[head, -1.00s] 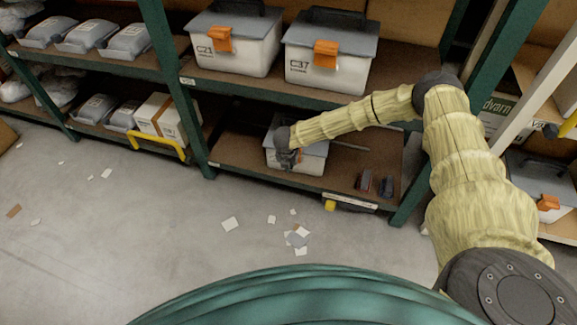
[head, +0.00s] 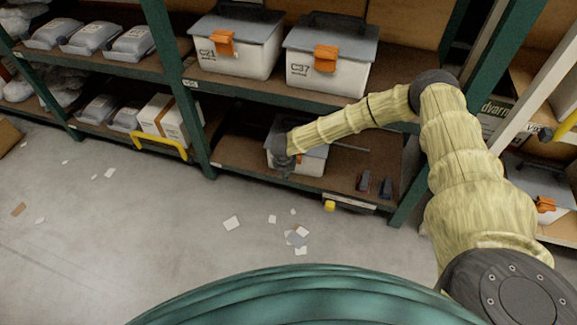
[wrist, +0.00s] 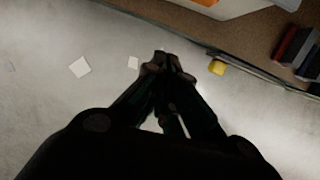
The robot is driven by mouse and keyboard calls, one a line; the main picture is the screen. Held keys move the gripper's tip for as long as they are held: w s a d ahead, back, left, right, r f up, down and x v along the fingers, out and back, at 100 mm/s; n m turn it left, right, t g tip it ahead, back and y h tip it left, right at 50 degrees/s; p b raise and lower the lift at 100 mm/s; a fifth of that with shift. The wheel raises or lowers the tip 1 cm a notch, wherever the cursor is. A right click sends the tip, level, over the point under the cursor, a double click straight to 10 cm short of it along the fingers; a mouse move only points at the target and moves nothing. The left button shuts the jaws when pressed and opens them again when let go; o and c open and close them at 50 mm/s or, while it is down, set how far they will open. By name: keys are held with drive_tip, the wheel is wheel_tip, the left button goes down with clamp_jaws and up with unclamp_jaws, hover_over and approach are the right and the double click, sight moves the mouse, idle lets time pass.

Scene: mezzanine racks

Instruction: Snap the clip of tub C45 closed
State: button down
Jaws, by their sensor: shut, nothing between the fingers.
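A white tub with a grey lid (head: 312,160) stands on the lower shelf of the middle rack, partly hidden behind my gripper and forearm; its label cannot be read. In the wrist view only a corner of the tub (wrist: 236,8) shows at the top edge, with a bit of its orange clip (wrist: 207,2) beside it. Whether the clip is closed cannot be seen. My gripper (head: 284,174) is shut and empty in front of the tub's left part. In the wrist view its fingertips (wrist: 167,62) meet over the floor, just out from the shelf edge and apart from the tub.
Tubs C21 (head: 236,60) and C37 (head: 325,75) stand on the shelf above, with orange clips. A red item (head: 364,181) and a dark blue item (head: 386,187) lie on the lower shelf to the right. Paper scraps litter the floor.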

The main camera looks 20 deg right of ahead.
wheel_tip(320, 180, up, 10)
drive_tip(key=w+d, duration=0.2)
drive_tip(key=shift+f, duration=0.25)
drive_tip(key=shift+w, duration=0.1)
drive_tip(key=s+a+n+p, duration=0.2)
drive_tip(key=s+a+n, duration=0.3)
drive_tip(key=s+n, duration=0.3)
drive_tip(key=s+a+n+t+y+p, duration=0.1)
drive_tip(key=s+a+n+p, duration=0.1)
drive_tip(key=s+a+n, duration=0.35)
drive_tip(key=s+a+n+p, duration=0.3)
drive_tip(key=s+a+n, duration=0.1)
drive_tip(key=s+n, duration=0.5)
drive_tip(key=s+d+r+n+g+p, duration=0.1)
drive_tip(key=s+d+r+n, duration=0.2)
drive_tip(key=s+n, duration=0.3)
drive_tip(key=s+d+r+n+g+p, duration=0.1)
drive_tip(key=s+d+r+n+p, duration=0.1)
drive_tip(key=s+n, duration=0.5)
drive_tip(key=s+d+r+n+g+p, duration=0.1)
drive_tip(key=s+d+r+n, duration=0.2)
drive_tip(key=s+n, duration=0.4)
drive_tip(key=s+r, duration=0.1)
drive_tip(key=s, duration=0.3)
drive_tip(key=shift+s+d+r+y+p, duration=0.25)
drive_tip(key=shift+d+r+y+p, duration=0.05)
drive_tip(key=shift+r, duration=0.05)
